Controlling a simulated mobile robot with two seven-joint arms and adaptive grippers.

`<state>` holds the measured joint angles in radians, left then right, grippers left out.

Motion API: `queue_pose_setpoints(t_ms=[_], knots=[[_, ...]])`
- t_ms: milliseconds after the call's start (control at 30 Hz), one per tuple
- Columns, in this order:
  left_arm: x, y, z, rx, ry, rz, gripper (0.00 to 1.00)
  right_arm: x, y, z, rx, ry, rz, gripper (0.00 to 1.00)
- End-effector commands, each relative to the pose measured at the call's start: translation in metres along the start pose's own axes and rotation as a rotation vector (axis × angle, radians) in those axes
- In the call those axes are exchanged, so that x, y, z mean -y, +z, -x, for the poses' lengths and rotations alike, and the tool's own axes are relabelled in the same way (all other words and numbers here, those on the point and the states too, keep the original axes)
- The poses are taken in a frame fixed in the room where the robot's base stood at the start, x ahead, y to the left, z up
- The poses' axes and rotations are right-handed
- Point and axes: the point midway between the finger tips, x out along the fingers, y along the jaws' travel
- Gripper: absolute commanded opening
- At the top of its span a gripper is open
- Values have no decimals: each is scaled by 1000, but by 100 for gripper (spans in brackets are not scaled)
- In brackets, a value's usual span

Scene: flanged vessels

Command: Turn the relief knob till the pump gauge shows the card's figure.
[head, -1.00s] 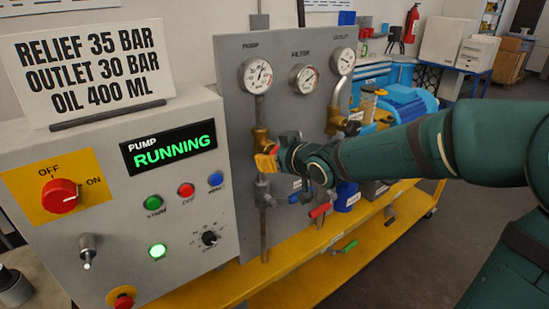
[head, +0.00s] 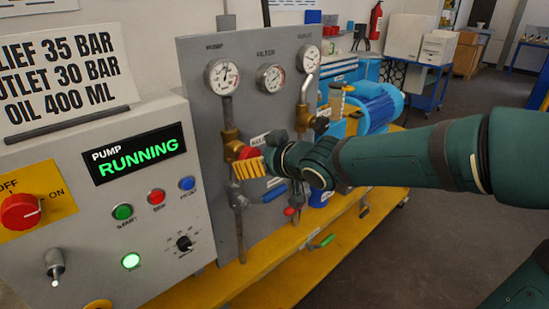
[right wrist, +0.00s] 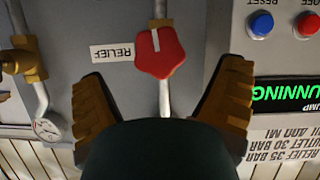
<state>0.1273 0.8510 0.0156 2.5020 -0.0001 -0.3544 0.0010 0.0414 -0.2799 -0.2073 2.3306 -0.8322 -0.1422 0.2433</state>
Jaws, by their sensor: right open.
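The red lobed relief knob (right wrist: 160,52) has a white mark and a RELIEF label beside it in the right wrist view. In the head view it shows in part (head: 249,152) beside a brass fitting, partly covered by my right gripper (head: 248,169). That gripper (right wrist: 165,85) is open, its orange-brown fingers apart on either side of the knob; contact cannot be seen. The pump gauge (head: 222,76) is at the panel's upper left; its reading is too small to tell. The card (head: 62,82) is cut off at left; its figures include 35 BAR for relief. My left gripper is out of view.
The control box (head: 150,215) shows a lit PUMP RUNNING display (head: 136,152). Filter (head: 270,77) and outlet (head: 308,58) gauges share the panel. A blue motor (head: 375,105) stands right of it, on the yellow base (head: 290,265). Open floor lies at the lower right.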

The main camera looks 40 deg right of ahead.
Motion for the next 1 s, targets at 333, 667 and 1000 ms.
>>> queue_pose_setpoints(t_ms=[333,667,1000], knots=[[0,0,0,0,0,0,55,0,-1,48,-5,-1,-1,91],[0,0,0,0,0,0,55,0,1,61,0,-1,-2,91],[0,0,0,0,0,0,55,0,1,61,1,0,-1,91]])
